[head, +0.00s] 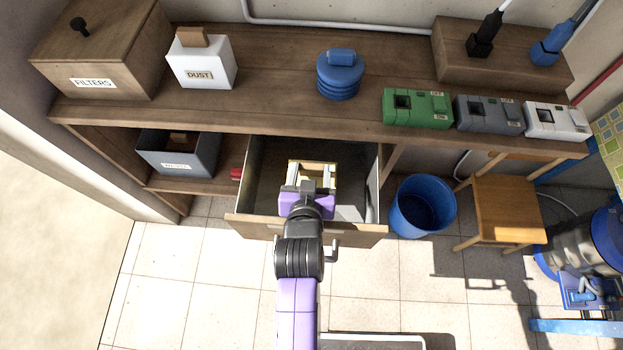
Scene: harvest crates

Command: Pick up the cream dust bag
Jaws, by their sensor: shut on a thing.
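My gripper (312,182) reaches into the open wooden drawer (256,225) under the bench. It is shut on the cream dust bag (313,171), a pale piece with tan edges between the fingers. My gripper and wrist cover part of the bag. I cannot tell whether the bag touches the drawer floor.
On the bench (270,115) stand a FILTERS box (120,55), a white DUST box (202,75), a blue ribbed part (340,78) and switch units. A labelled grey bin (178,160), a blue bucket (405,215) and a stool (508,208) are below.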

